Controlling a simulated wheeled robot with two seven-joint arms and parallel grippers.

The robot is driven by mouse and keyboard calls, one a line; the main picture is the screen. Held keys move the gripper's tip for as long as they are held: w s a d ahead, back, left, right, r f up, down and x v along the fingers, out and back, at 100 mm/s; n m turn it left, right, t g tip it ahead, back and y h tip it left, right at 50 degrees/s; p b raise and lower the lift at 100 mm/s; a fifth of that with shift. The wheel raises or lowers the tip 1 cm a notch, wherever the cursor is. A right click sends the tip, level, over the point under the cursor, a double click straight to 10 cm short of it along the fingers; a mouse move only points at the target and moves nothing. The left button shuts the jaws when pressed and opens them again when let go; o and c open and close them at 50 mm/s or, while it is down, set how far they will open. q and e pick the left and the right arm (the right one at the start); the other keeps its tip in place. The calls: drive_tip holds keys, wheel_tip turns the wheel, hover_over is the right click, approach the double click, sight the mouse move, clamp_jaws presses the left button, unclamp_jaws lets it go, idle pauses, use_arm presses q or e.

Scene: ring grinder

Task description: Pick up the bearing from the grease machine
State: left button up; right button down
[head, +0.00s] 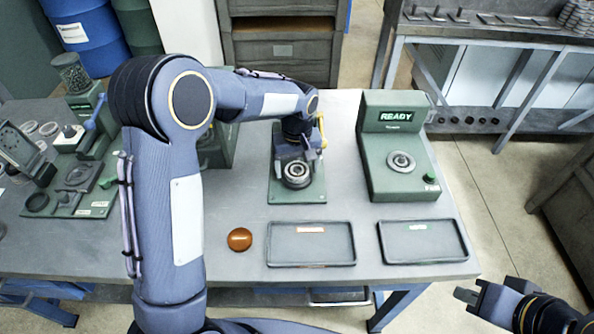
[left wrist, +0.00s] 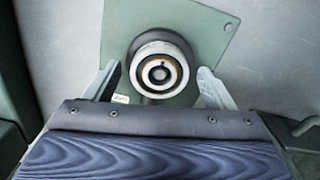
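The bearing (head: 297,170), a metal ring with a dark inner part, sits on the round seat of the middle green machine, which I take to be the grease machine (head: 284,190). My left gripper (head: 308,152) is at this machine, just above and behind the bearing, partly hidden by its own arm. In the left wrist view the gripper (left wrist: 157,85) is open, with one finger on each side of the bearing (left wrist: 158,74). Neither finger visibly touches it. My right gripper (head: 475,296) is off the table's front right corner, with nothing visible in it; its finger gap is unclear.
A green machine reading READY (head: 398,160) stands to the right. Two dark trays (head: 311,261) (head: 422,257) and an orange-brown round thing (head: 239,239) lie in front. More green fixtures (head: 70,190) and loose rings stand at the left. The table (head: 400,284) is bare along its front edge.

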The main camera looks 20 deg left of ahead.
use_arm(q)
drive_tip(key=c, duration=1)
drive_tip(key=shift+c, duration=0.2)
drive_tip(key=shift+r, duration=0.15)
